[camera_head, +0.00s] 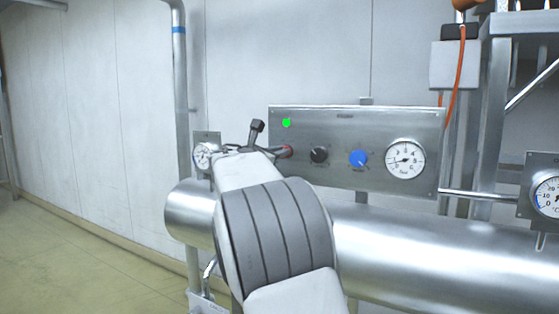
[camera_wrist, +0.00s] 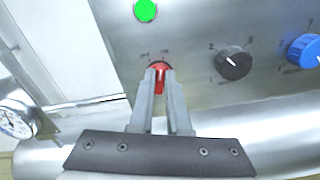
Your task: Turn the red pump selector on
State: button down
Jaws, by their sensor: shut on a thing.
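The red pump selector (camera_wrist: 160,67) is a small red knob at the left end of a steel control panel (camera_head: 345,183). My gripper (camera_wrist: 161,78) is at the knob, with its two fingers closed on either side of it in the wrist view. The selector's exact pointer direction is hard to read.
A black knob (camera_head: 319,155), a blue knob (camera_head: 358,158) and a round gauge (camera_head: 405,159) sit to the right on the panel. A large steel pipe (camera_head: 430,255) runs below. Another gauge (camera_head: 203,156) stands at the left.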

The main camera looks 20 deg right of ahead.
jog(key=shift+f+m+b, duration=0.1)
jog(key=shift+m+b, duration=0.25)
jog(key=shift+m, duration=0.15)
jog(key=c, duration=0.9)
grip_release()
jog(key=b+v, duration=0.2)
jog(key=v, duration=1.5)
jog(key=shift+s+a, duration=0.15)
jog(key=shift+s, duration=0.05)
